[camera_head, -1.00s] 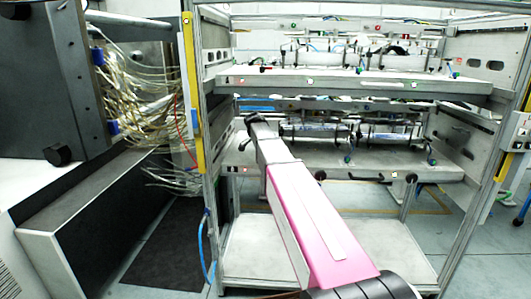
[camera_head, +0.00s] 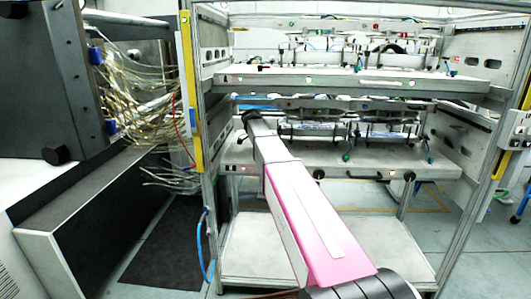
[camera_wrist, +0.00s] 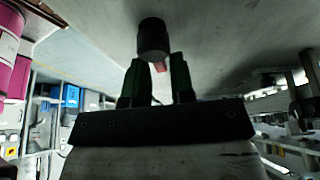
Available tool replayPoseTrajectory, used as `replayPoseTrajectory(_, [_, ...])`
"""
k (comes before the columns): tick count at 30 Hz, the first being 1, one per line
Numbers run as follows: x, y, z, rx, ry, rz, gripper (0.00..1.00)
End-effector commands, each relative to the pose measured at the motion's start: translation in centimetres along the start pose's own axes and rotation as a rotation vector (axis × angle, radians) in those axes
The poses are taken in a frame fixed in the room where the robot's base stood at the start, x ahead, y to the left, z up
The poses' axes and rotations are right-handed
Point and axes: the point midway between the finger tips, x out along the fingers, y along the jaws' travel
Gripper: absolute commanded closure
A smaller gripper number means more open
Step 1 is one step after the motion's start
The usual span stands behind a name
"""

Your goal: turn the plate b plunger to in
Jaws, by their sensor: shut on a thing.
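A black round plunger knob (camera_wrist: 153,38) stands out from a grey plate surface (camera_wrist: 220,35) in the wrist view, with a small red part (camera_wrist: 161,67) beneath it. My gripper (camera_wrist: 159,71) has its two dark green fingers on either side of the red part, just below the knob, and is shut on the plunger. The exact contact is dark and partly hidden by the fingers. In the head view, my gripper (camera_head: 250,118) is at the left end of the rack, between the upper plate (camera_head: 440,87) and the lower plate (camera_head: 300,161). The plunger cannot be made out there.
The rack's yellow-edged left post (camera_head: 191,95) stands close to my arm. Bundled cables (camera_head: 140,100) hang left of it. Hanging fittings (camera_head: 390,125) fill the space between the plates. A bare bottom shelf (camera_head: 300,245) lies below.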

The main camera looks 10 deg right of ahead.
Motion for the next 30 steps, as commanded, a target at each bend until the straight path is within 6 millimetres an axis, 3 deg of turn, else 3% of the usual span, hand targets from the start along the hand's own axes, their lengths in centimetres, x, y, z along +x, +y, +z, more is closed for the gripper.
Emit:
replayPoseTrajectory(15, [-0.07,-0.13,0.34,0.013,-0.008,0.004,1.00])
replayPoseTrajectory(16, [-0.08,-0.13,0.34,0.013,-0.008,0.004,0.68])
replayPoseTrajectory(17, [-0.08,-0.13,0.33,0.013,-0.008,0.004,0.62])
replayPoseTrajectory(30, [-0.78,-0.10,0.15,0.014,-0.003,0.005,0.62])
